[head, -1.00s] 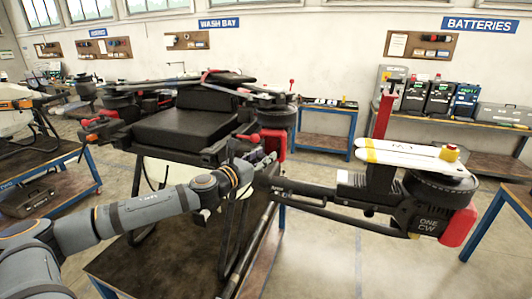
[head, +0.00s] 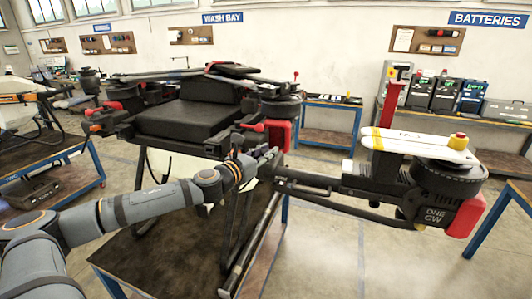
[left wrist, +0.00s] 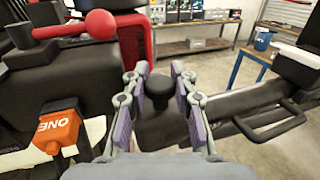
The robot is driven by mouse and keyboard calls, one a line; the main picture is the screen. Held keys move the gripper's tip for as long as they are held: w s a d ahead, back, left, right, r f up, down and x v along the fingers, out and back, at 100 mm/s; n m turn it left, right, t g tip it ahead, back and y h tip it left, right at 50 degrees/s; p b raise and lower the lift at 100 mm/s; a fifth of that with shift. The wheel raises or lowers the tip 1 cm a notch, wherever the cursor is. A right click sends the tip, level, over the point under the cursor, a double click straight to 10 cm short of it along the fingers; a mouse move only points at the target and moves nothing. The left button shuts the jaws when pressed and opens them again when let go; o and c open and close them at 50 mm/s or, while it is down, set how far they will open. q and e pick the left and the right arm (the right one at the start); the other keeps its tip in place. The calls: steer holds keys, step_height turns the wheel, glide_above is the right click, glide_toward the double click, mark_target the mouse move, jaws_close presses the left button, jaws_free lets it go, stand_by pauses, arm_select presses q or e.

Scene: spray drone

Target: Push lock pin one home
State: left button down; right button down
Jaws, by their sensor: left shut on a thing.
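My left gripper (head: 250,168) is at the root of the folding arm marked ONE CW (head: 375,187), on the near right side of the drone (head: 190,118). In the left wrist view its purple-padded fingers (left wrist: 160,95) are on either side of a black round-headed knob (left wrist: 159,85), which looks like lock pin one. The fingers hide part of its sides, and how deep it sits cannot be told. An orange tag (left wrist: 57,130) reading ONE is left of the fingers. A red-ball lever (left wrist: 98,23) is above the tag. My right gripper is in neither view.
The drone stands on a dark table (head: 165,250). The arm's motor end (head: 445,185) juts right over open floor, with a white-and-yellow propeller (head: 415,142) folded on top. A landing-gear leg (head: 250,245) slants below. A battery bench (head: 400,115) stands behind.

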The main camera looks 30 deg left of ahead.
arm_select(q)
steer(key=shift+f, duration=0.6)
steer(key=shift+r, duration=0.15)
steer(key=c, duration=1.3)
jaws_free()
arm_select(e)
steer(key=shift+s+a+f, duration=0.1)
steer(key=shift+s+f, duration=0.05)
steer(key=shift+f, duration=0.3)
